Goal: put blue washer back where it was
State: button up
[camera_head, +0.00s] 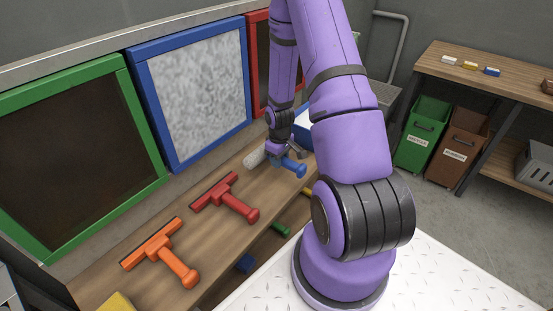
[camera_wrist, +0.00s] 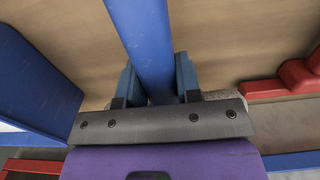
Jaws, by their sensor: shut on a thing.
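The blue washer (camera_head: 293,167) has a blue handle and a pale grey fuzzy head (camera_head: 255,158). It is at the far end of the wooden bench, beyond the red squeegee. My gripper (camera_head: 284,156) is shut around its handle, and my fingers hide part of it. In the wrist view, the blue handle (camera_wrist: 146,40) runs between my two fingers (camera_wrist: 157,82). A bit of the grey head (camera_wrist: 222,95) shows behind the gripper body. I cannot tell whether the washer rests on the bench or is just above it.
A red squeegee (camera_head: 228,197) and an orange squeegee (camera_head: 162,252) lie on the bench (camera_head: 205,225). Green (camera_head: 75,150), blue-framed foamy (camera_head: 195,92) and red-framed (camera_head: 262,60) panels line the wall behind. A blue-and-white box (camera_head: 305,125) stands close beyond my gripper.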

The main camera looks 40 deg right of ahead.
jog(key=w, duration=0.1)
jog(key=w+d, duration=0.2)
jog(key=w, duration=0.1)
jog(key=shift+d+f, duration=0.1)
jog(key=shift+f, duration=0.15)
jog(key=shift+w+f, duration=0.15)
jog(key=shift+f, duration=0.15)
jog(key=shift+d+f, duration=0.1)
jog(key=shift+f, duration=1.35)
jog(key=shift+f, duration=0.1)
jog(key=o, duration=1)
